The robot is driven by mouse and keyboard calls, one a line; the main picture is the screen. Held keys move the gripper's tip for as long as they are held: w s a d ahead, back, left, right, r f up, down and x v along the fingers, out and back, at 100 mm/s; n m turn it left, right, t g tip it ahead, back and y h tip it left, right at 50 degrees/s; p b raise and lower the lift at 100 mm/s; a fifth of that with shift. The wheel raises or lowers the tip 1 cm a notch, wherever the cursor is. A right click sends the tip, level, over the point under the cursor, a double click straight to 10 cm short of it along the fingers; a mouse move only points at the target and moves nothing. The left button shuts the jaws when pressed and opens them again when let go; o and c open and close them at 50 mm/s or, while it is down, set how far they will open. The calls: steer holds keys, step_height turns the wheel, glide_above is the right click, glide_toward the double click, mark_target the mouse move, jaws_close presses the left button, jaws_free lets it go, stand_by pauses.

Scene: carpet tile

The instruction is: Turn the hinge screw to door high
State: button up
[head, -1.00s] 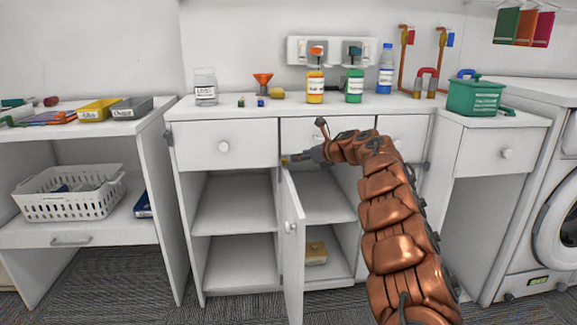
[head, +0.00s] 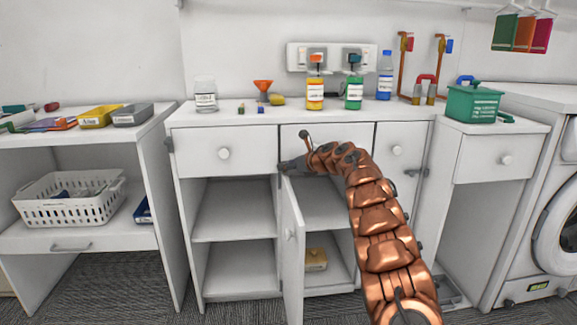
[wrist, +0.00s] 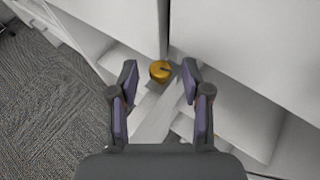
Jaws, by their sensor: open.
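The hinge screw (wrist: 160,71) is a round gold head with a dark slot, at the upper edge of the open cabinet door. In the wrist view it lies just beyond and between the fingertips of my gripper (wrist: 159,68), which is open with a finger on each side. No contact shows. In the head view my gripper (head: 288,167) is at the top of the open cabinet door (head: 292,250), below the drawers, and hides the screw. The door stands out toward me, and its top edge (wrist: 155,115) runs between the fingers.
The counter (head: 222,112) above holds a jar, a funnel and bottles. A drawer front (head: 225,149) is just left of my gripper. A yellowish box (head: 316,259) lies on the lower shelf. A white basket (head: 70,205) stands on the left unit. Carpet (wrist: 45,100) is open at left.

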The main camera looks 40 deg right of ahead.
steer(key=shift+w, duration=0.2)
steer(key=shift+f, duration=0.1)
jaws_close()
